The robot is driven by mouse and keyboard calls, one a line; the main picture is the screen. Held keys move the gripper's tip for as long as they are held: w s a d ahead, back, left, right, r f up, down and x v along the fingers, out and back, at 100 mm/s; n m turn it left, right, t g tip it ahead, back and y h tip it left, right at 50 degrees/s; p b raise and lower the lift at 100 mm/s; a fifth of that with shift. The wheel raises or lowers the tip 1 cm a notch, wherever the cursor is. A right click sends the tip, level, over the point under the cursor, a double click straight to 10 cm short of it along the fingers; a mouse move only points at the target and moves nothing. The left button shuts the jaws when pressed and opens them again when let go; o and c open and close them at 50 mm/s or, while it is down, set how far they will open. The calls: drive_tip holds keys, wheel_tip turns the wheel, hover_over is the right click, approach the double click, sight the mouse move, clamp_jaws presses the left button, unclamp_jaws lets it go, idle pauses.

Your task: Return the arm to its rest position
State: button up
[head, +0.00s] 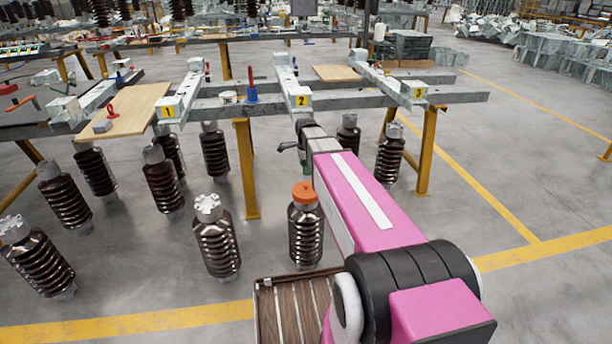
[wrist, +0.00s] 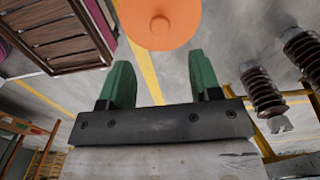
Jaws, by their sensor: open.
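My pink arm stretches forward from the lower right in the head view. My gripper (head: 290,147) is at its far end, in front of the frame marked 2 (head: 300,97). In the wrist view my gripper (wrist: 161,80) has its two green fingers spread, with nothing between them. An orange cap (head: 304,192) sits on top of a dark ribbed insulator (head: 305,235) standing on the floor. The cap also shows in the wrist view (wrist: 160,22), beyond the fingertips and apart from them.
A steel rack with yellow legs (head: 246,170) carries frames marked 1 (head: 168,112) and 3 (head: 418,92). Several insulators stand under and before it. A slatted wooden crate (head: 290,312) is beside my arm at the bottom. The floor at right is clear.

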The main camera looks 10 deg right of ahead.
drive_tip(key=shift+r, duration=0.55)
drive_tip(key=s+f+n, duration=0.3)
drive_tip(key=s+n, duration=0.6)
drive_tip(key=s, duration=0.1)
drive_tip(key=s+f+n, duration=0.4)
drive_tip(key=s+n, duration=0.5)
drive_tip(key=s, duration=0.2)
drive_tip(key=shift+s+f, duration=0.15)
